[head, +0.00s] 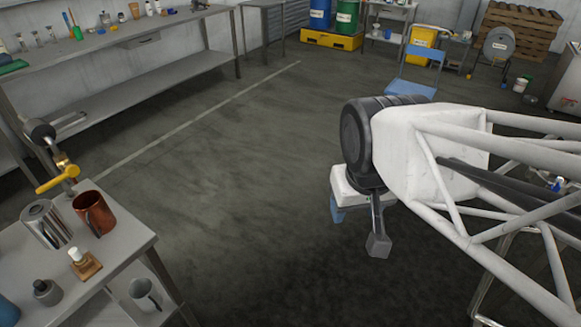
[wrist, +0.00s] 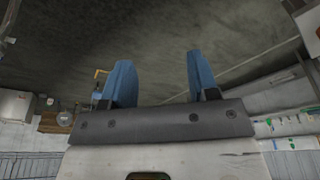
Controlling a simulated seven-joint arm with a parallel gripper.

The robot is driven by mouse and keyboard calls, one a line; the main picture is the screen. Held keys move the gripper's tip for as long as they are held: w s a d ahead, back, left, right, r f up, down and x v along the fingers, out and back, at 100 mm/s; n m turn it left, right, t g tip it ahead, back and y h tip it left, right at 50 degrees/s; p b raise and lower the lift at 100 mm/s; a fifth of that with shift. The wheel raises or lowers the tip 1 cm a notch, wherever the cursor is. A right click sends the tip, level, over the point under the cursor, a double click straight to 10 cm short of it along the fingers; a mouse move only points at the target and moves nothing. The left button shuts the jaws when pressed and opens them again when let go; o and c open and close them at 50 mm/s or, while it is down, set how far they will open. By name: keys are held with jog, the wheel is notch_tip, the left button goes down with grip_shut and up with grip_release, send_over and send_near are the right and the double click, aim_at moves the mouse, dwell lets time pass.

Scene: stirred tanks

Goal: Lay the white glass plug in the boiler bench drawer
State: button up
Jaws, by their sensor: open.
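My gripper (wrist: 160,74) is open and empty, its two blue fingers wide apart in the wrist view with bare floor behind them. In the head view it hangs over the open floor at the right, well away from both benches, with only a bit of blue finger (head: 337,214) showing. A small white-topped piece (head: 76,254) stands on a brown wooden block on the near left bench; I cannot tell if it is the white glass plug. A drawer front (head: 143,41) shows under the long back bench; it looks shut, and I cannot tell if this is the boiler bench.
The near left bench (head: 128,240) also holds a metal mug (head: 46,223), a copper mug (head: 94,213) and a dark bottle (head: 46,291). A yellow-handled valve (head: 58,178) stands behind it. A blue chair (head: 412,75) stands behind my arm. The middle floor is clear.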

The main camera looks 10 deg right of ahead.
jog(key=shift+w, duration=0.15)
jog(key=w+a+n+g+y, duration=0.1)
jog(key=w+a+n+y, duration=0.1)
jog(key=w+a+n, duration=0.8)
jog(key=n+g+y, duration=0.2)
jog(key=n+g, duration=0.2)
jog(key=n, duration=1)
send_near(74, 250)
jog(key=w+x, duration=0.1)
jog(key=x, duration=0.2)
jog(key=shift+s, duration=0.5)
jog(key=shift+f, duration=0.15)
jog(key=shift+x, duration=1.05)
